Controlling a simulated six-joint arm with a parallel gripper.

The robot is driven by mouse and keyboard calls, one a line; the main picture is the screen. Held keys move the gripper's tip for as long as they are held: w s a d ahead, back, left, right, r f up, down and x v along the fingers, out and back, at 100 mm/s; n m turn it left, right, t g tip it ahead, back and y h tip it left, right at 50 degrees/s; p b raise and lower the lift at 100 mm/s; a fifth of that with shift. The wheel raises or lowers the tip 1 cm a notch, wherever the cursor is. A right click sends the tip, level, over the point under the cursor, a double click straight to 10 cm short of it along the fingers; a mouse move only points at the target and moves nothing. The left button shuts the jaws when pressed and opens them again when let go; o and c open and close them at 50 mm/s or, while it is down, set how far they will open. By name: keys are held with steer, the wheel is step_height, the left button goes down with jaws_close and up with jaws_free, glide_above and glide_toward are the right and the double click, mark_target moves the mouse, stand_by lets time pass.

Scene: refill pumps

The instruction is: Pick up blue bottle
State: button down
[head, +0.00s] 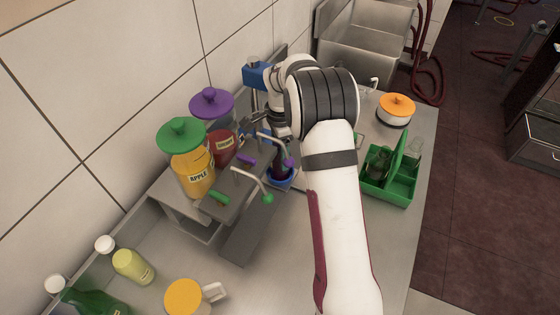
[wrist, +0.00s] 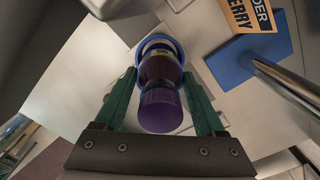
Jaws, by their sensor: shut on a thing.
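A dark bottle with a purple cap (wrist: 161,108) stands between the green fingers of my gripper (wrist: 160,82) in the wrist view, and the gripper is shut on it. A blue ring (wrist: 165,42) surrounds its far end; I cannot tell if this is part of the bottle or a holder under it. In the head view the dark bottle (head: 281,170) shows beneath my wrist, with blue (head: 283,182) around its base. My arm hides part of this area. No wholly blue bottle is plain to see.
Jars with green (head: 180,132) and purple (head: 211,103) lids stand on a metal pump stand (head: 247,225) left of my arm. A green carrier (head: 388,188) with bottles and an orange-lidded pot (head: 395,110) are at right. In the wrist view a metal tube (wrist: 285,87) is close at right.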

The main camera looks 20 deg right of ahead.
steer(key=shift+r, duration=0.45)
steer(key=r, duration=0.3)
steer(key=shift+s+d+r, duration=0.15)
steer(key=shift+d+r, duration=0.1)
steer(key=s+d+r, duration=0.7)
steer(key=d+r, duration=0.1)
steer(key=r, duration=0.4)
steer(key=shift+d+r, duration=0.2)
steer(key=shift+r, duration=0.1)
steer(key=shift+s, duration=0.1)
